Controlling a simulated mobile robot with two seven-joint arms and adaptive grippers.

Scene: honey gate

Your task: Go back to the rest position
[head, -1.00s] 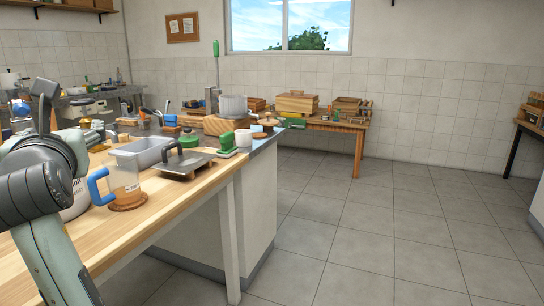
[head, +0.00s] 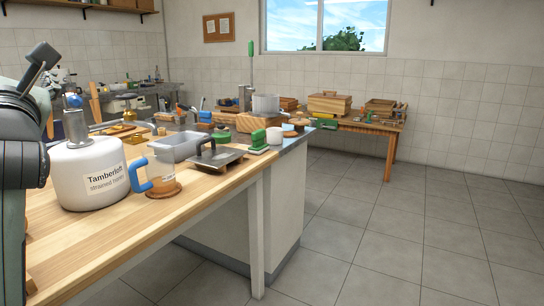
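Part of my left arm stands large at the left edge of the head view, in front of the wooden table (head: 130,222). Its gripper cannot be made out clearly. My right arm and gripper are not in view. The white honey tank labelled Tamberloft (head: 90,178) stands on the table just right of my arm. A clear jug with a blue handle (head: 161,174) stands on a round wooden coaster (head: 165,192) beside the tank.
A grey tub (head: 178,147), a dark flat plate with a handle (head: 216,158) and a green-handled brush (head: 258,141) stand farther along the table. A pot (head: 265,104) is behind them. A wooden bench (head: 372,127) stands by the back wall. The tiled floor at right is clear.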

